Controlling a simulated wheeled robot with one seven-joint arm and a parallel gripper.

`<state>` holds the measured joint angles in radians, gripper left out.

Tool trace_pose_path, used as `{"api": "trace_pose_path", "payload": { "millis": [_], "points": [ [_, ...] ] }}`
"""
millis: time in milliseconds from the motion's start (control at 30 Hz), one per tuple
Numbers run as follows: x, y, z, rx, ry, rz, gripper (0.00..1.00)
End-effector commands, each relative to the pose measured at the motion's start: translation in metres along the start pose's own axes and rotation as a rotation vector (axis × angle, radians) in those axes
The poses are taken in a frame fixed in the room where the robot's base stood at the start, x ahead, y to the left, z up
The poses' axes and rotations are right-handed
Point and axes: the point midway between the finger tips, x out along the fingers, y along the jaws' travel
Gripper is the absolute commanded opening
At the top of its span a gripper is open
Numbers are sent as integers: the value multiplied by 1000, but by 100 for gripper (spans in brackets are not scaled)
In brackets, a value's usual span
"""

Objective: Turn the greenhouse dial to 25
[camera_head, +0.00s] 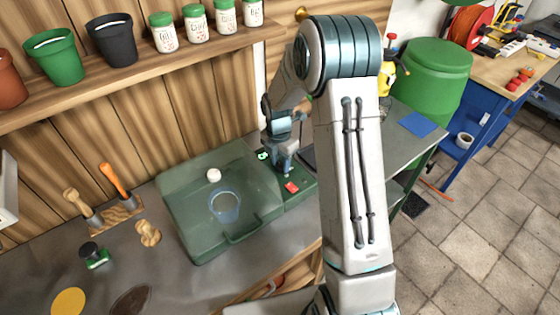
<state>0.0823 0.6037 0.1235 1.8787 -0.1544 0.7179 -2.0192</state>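The greenhouse (183,205) is a green box with a see-through lid, on the grey workbench near the middle of the view. A round white object (214,175) and a bluish cup-like shape (226,207) show at its lid. A dark green control strip (300,196) runs along its right side, with a small bright green mark (263,155) and a red button or switch (291,187). My gripper (286,172) points down over this strip, just behind the red part. I cannot make out the dial; my gripper may hide it. The finger gap and any contact are too small to tell.
A wooden shelf (150,62) with pots and lidded jars hangs on the wall above. Tools in a wooden holder (118,215), a stamp-like item (94,255) and a yellow disc (69,301) lie left. My arm covers the bench right of the greenhouse. A green barrel (425,80) stands behind.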

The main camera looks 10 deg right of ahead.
Motion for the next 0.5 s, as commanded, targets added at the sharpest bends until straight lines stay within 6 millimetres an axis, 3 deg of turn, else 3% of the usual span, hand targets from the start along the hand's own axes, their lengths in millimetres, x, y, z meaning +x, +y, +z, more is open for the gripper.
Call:
{"api": "trace_pose_path", "payload": {
  "millis": [500],
  "points": [
    [1,-1,0,120,8,-2,9]
  ]
}}
